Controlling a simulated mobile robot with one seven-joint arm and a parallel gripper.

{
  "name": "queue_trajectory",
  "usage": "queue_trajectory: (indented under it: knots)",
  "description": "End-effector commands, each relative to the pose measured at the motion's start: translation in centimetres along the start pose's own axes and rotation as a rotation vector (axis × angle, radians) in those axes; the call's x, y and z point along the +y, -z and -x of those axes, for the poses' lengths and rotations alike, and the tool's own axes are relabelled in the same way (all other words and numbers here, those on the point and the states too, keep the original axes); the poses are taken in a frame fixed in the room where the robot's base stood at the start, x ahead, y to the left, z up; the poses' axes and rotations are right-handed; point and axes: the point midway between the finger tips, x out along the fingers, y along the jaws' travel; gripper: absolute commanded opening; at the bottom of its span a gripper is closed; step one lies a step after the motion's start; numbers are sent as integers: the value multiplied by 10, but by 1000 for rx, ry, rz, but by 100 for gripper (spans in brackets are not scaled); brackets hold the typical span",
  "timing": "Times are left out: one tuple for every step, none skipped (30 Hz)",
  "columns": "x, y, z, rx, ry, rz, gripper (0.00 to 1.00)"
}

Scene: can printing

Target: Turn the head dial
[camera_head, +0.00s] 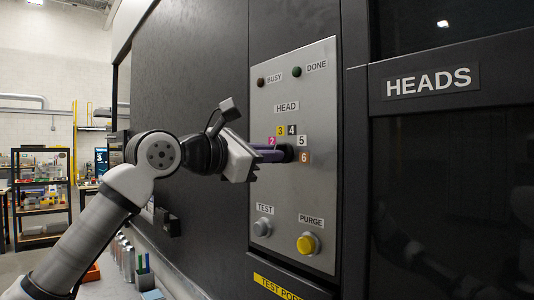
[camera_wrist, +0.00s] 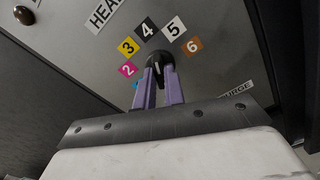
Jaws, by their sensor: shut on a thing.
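The head dial (camera_wrist: 158,60) is a small black knob on the grey control panel (camera_head: 270,200). Numbered colour labels fan around it: pink 2, yellow 3, black 4, white 5 and brown 6. A blue label shows partly behind the fingers in the wrist view. My gripper (camera_head: 284,154) reaches the panel from the left, and its purple fingers (camera_wrist: 159,78) are shut on the dial, one on each side. In the wrist view a pale mark on the knob points up, near the black 4. In the head view the fingers hide much of the dial.
A grey TEST button (camera_head: 262,227) and a yellow PURGE button (camera_head: 307,243) sit below the dial. The unlit BUSY (camera_head: 261,82) and DONE (camera_head: 297,71) lamps are above. A dark HEADS door (camera_head: 450,180) is to the right. A shelf (camera_head: 40,195) stands far left.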

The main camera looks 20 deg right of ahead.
Motion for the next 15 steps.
queue_trajectory:
  knots:
    - [-2,2,-1,7,5,-42,0]
    - [-2,2,-1,6,5,-71,0]
    - [-2,2,-1,6,5,-108,0]
    - [-2,2,-1,6,6,-137,0]
    - [-2,2,-1,6,6,-166,0]
    - [-2,2,-1,6,6,-203,0]
    - [-2,2,-1,6,6,-232,0]
    - [-2,2,-1,6,6,-260,0]
    - [-2,2,-1,5,6,-298,0]
    - [-2,2,-1,5,6,-327,0]
    - [-2,2,-1,5,6,-355,0]
    - [-2,2,-1,5,6,-393,0]
    - [-2,2,-1,5,6,-422,0]
    - [-2,2,-1,5,6,-450,0]
    - [-2,2,-1,5,6,-488,0]
